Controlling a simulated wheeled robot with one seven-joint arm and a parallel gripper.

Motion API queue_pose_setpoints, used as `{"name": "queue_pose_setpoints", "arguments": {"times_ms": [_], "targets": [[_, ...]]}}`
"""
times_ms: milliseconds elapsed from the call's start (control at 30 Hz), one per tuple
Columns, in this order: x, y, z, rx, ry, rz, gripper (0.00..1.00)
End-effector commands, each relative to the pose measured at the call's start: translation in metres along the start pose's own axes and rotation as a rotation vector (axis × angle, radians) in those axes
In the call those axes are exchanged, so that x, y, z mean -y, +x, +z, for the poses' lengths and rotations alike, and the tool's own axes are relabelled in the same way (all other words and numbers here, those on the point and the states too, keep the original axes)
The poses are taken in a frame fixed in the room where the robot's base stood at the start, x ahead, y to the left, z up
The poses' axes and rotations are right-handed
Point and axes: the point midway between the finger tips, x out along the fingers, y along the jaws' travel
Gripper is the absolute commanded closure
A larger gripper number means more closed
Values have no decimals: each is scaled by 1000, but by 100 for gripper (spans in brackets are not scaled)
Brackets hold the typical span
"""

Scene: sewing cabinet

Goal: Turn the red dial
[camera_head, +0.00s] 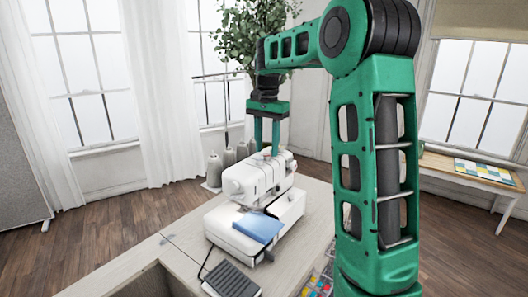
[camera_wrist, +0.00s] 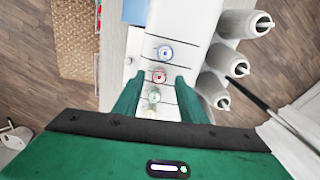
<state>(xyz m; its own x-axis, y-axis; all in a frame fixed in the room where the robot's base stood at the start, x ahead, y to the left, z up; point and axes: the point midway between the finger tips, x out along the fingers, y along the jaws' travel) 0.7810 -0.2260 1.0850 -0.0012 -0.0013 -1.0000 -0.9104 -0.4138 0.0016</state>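The red dial (camera_wrist: 159,76) shows in the wrist view as a small red-ringed disc on the white sewing machine (camera_wrist: 185,28). It sits in a row between a blue dial (camera_wrist: 165,52) and a green dial (camera_wrist: 154,96). My gripper (camera_wrist: 160,80) is open and empty, and its two green fingers appear on either side of the red dial in the picture. In the head view my gripper (camera_head: 267,152) points down over the back of the sewing machine (camera_head: 258,178). I cannot tell whether the fingertips touch the machine. The dials cannot be made out in the head view.
Several grey thread cones (camera_head: 228,157) stand behind the machine; they are right of the fingers in the wrist view (camera_wrist: 222,58). A thin dark rod (camera_wrist: 255,98) is near them. Blue cloth (camera_head: 258,227) and a black pedal (camera_head: 232,279) are at the front of the table (camera_head: 185,238).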

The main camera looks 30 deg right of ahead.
Motion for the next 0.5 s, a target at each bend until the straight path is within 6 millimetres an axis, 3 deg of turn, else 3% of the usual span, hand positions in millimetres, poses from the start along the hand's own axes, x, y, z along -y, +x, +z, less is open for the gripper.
{"name": "queue_pose_setpoints", "arguments": {"times_ms": [200, 500], "targets": [[0, 15, 0, 1, -1, 0, 62], [0, 16, 0, 1, -1, 0, 64]]}}
